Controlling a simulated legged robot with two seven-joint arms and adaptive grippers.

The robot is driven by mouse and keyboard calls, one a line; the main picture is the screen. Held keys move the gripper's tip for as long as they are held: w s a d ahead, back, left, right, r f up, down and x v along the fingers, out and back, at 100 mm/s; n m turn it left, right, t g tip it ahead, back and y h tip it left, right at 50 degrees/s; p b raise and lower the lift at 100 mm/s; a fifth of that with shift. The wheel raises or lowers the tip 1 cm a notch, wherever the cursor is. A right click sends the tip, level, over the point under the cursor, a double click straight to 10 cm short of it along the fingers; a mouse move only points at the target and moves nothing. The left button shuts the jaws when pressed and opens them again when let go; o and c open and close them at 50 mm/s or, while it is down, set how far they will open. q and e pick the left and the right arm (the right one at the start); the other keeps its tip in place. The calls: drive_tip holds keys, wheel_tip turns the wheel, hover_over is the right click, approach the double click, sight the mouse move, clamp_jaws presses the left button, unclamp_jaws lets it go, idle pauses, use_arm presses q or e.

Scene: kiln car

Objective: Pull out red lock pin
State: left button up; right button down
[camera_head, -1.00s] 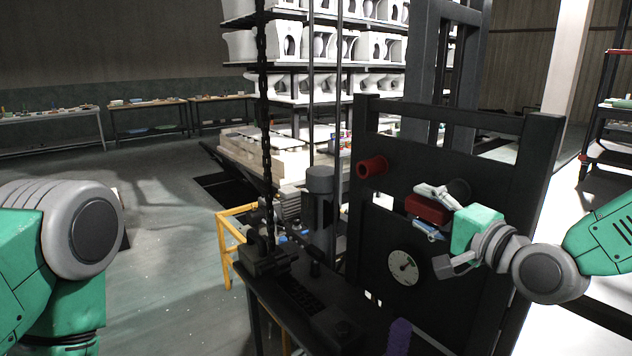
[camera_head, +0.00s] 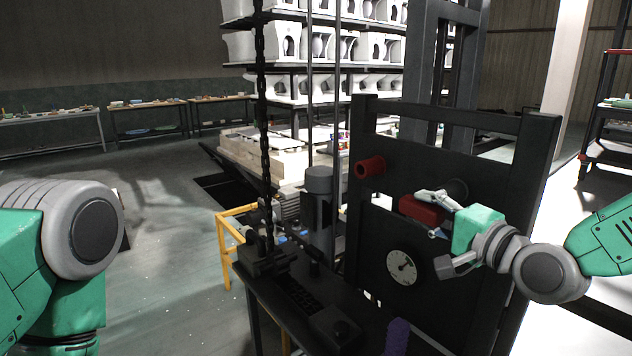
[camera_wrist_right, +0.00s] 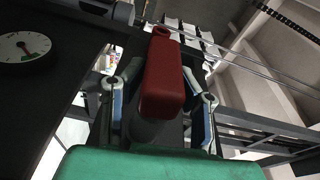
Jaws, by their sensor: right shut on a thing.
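My right gripper (camera_head: 430,212) is at the dark upright panel, its fingers around a red block-like handle (camera_head: 415,210). In the right wrist view the same red handle (camera_wrist_right: 162,85) lies between the two blue-grey fingers of my right gripper (camera_wrist_right: 163,100). A red round peg (camera_head: 369,167) sticks out of the panel, up and left of the handle; a red ring end (camera_wrist_right: 160,32) shows beyond the handle in the wrist view. I cannot tell for sure which red part is the lock pin. My left arm shows at the left edge; its gripper is out of view.
The dark panel (camera_head: 480,180) carries a round gauge (camera_head: 401,267) below the handle. A bench with a black chain (camera_head: 264,130) and a purple grip (camera_head: 397,338) stands in front. A yellow rail (camera_head: 224,250) is at left. Open floor lies left.

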drive_tip(key=shift+d+f, duration=0.1)
drive_tip(key=shift+s+a, duration=0.3)
idle(0.4)
drive_tip(key=s+a, duration=0.4)
drive_tip(key=a, duration=0.1)
drive_tip(key=shift+a+b, duration=0.2)
drive_tip(key=shift+b, duration=0.2)
idle(0.5)
drive_tip(key=s+a, duration=0.3)
drive_tip(key=a, duration=0.2)
drive_tip(key=shift+s+b, duration=0.35)
drive_tip(key=shift+s, duration=0.05)
